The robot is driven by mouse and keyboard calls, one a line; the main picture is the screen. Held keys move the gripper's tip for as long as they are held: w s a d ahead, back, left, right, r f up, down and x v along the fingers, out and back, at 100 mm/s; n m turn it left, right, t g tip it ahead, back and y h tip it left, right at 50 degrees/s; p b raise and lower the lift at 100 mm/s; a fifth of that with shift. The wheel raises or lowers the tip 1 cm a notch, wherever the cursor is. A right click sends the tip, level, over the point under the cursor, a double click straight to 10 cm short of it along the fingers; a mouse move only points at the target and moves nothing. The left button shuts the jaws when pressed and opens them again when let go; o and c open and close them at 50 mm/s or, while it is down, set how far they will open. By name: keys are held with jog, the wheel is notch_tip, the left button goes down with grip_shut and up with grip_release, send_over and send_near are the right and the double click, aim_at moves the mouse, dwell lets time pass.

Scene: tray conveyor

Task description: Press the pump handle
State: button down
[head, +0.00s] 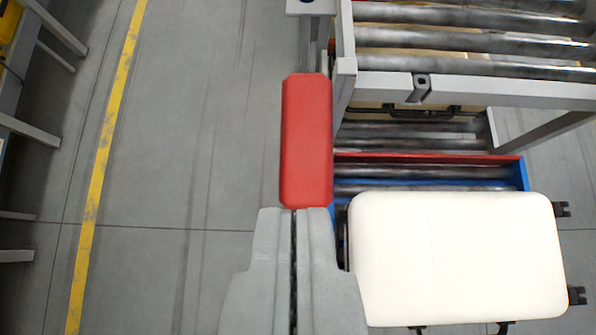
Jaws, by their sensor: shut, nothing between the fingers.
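The pump handle (307,140) is a red rounded bar. It runs lengthwise just ahead of my gripper, to the left of the roller conveyor. My gripper (294,212) is grey, with its two fingers together and nothing between them. In the picture its fingertips meet the near end of the red handle. I cannot tell whether they touch it or are above it. What carries the handle below is hidden.
A conveyor with metal rollers (470,42) and a grey frame stands at upper right. Below it lies a blue and red roller frame (430,158). A cream-white case (455,258) is right of my gripper. Grey floor with a yellow line (103,160) is free at left.

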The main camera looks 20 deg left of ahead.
jog(key=shift+s+d+r+t, duration=0.25)
jog(key=shift+s+r+t, duration=0.2)
jog(key=shift+s, duration=0.1)
jog(key=shift+s+d+r+t, duration=0.2)
jog(key=shift+s+r+t, duration=0.2)
jog(key=shift+s, duration=0.1)
send_near(301, 127)
jog(key=w, duration=0.2)
jog(key=w+a, duration=0.1)
jog(key=shift+w+r, duration=0.25)
jog(key=shift+r, duration=0.1)
jog(key=f, duration=0.3)
jog(key=shift+w+a, duration=0.1)
jog(key=shift+w, duration=0.3)
jog(key=shift+w+f, duration=0.1)
jog(key=shift+f, duration=0.55)
